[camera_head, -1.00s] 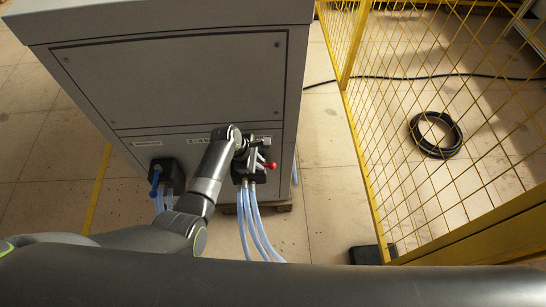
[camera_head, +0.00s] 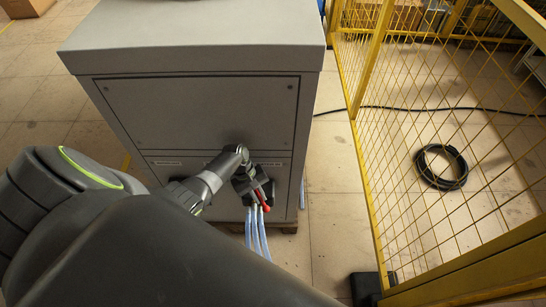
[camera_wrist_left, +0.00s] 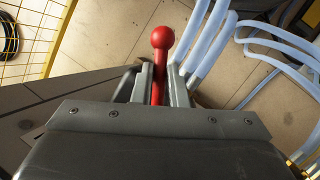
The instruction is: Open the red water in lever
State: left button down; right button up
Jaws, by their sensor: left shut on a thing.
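The red lever (camera_head: 263,201) is on the lower right of the grey cabinet's front, above the hoses. In the left wrist view the red lever (camera_wrist_left: 160,62) has a round ball end and its shaft stands between the two fingers. My left gripper (camera_wrist_left: 160,80) is shut on the lever's shaft, with the ball beyond the fingertips. In the head view my left gripper (camera_head: 258,186) is at the valve block and partly hides it. The lever's base is hidden. My right gripper is in neither view.
The grey cabinet (camera_head: 200,105) fills the middle. Pale blue hoses (camera_head: 256,235) hang below the valve; they also show in the wrist view (camera_wrist_left: 210,40). A yellow mesh fence (camera_head: 385,150) stands on the right, with a coiled black hose (camera_head: 441,167) behind it.

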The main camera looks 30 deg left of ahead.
pick_arm(q)
jog(key=shift+s+a+m+g+y, duration=0.1)
jog(key=shift+s+a+m+g, duration=0.15)
jog(key=shift+m, duration=0.45)
jog(key=shift+s+a+m+g+y, duration=0.1)
jog(key=shift+s+a+m+g, duration=0.15)
jog(key=shift+m, duration=0.45)
jog(key=shift+s+a+m+g+y, duration=0.15)
jog(key=shift+m+g, duration=0.15)
jog(key=shift+m, duration=0.4)
jog(key=c, duration=1.4)
grip_release()
jog(key=shift+c, duration=0.2)
notch_tip(320, 180, up, 10)
jog(key=p, duration=0.2)
